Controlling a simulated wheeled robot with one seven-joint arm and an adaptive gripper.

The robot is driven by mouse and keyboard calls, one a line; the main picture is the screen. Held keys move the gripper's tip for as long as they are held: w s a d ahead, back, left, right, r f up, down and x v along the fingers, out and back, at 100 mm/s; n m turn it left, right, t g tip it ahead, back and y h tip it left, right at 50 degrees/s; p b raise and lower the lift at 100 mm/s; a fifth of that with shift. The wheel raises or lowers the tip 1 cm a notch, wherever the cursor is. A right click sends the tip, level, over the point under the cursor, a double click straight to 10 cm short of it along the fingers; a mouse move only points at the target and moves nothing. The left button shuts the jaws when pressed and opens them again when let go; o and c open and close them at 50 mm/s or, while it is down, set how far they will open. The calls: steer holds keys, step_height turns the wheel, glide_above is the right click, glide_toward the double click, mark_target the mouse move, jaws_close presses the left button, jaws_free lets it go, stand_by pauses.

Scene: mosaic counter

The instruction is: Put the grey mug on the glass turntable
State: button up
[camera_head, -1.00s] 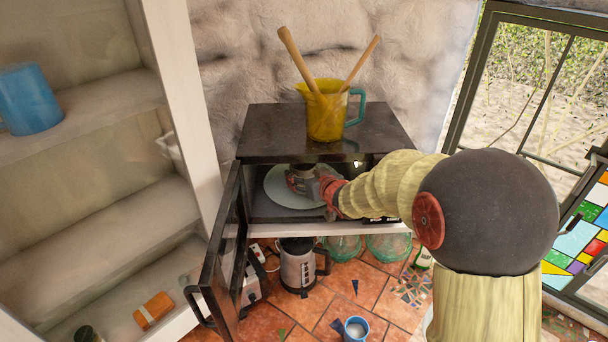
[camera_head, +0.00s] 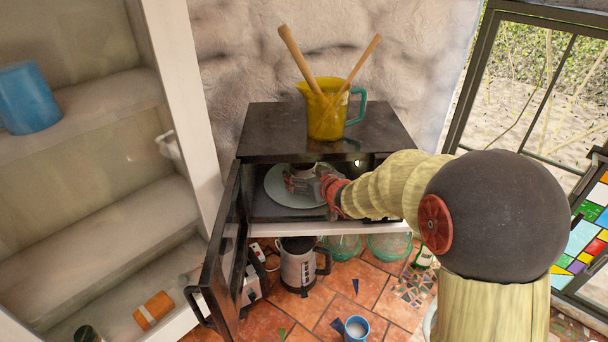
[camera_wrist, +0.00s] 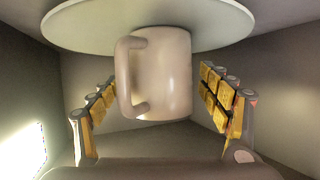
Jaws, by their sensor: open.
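The grey mug (camera_wrist: 162,75) sits on the pale round glass turntable (camera_wrist: 75,25) inside the open microwave; the wrist view shows the scene upside down. The mug's handle points left in that view. My gripper (camera_wrist: 158,82) is open, with one yellow-padded finger on each side of the mug and visible gaps between. In the head view my gripper (camera_head: 318,184) reaches into the microwave over the right part of the turntable (camera_head: 283,195), and its fingers partly hide the mug (camera_head: 305,172).
The microwave door (camera_head: 222,250) hangs open at the left. A yellow jug (camera_head: 325,115) with two wooden utensils stands on the microwave. The microwave's walls enclose my gripper closely. A kettle (camera_head: 298,265) and glass bowls (camera_head: 388,245) stand below.

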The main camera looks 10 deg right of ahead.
steer(key=s+d+r+m+g+h, duration=0.1)
steer(key=s+d+r+h, duration=0.15)
steer(key=s, duration=0.55)
steer(key=s+d+r+m+g+h, duration=0.1)
steer(key=s+d+r, duration=0.15)
steer(key=s, duration=0.55)
steer(key=s+d+r+m+g+h, duration=0.1)
steer(key=s+d+r, duration=0.15)
steer(key=s, duration=0.55)
steer(key=s+a+f+g+y, duration=0.1)
steer(key=s+a+g, duration=0.1)
steer(key=s, duration=0.7)
steer(key=s+a+f+g+y, duration=0.1)
steer(key=s+a+g, duration=0.1)
steer(key=s+a, duration=0.3)
steer(key=s, duration=0.4)
steer(key=shift+s+f+n+g, duration=0.15)
steer(key=shift+s+n+g, duration=0.15)
steer(key=shift+s+n, duration=0.1)
steer(key=shift+f, duration=0.1)
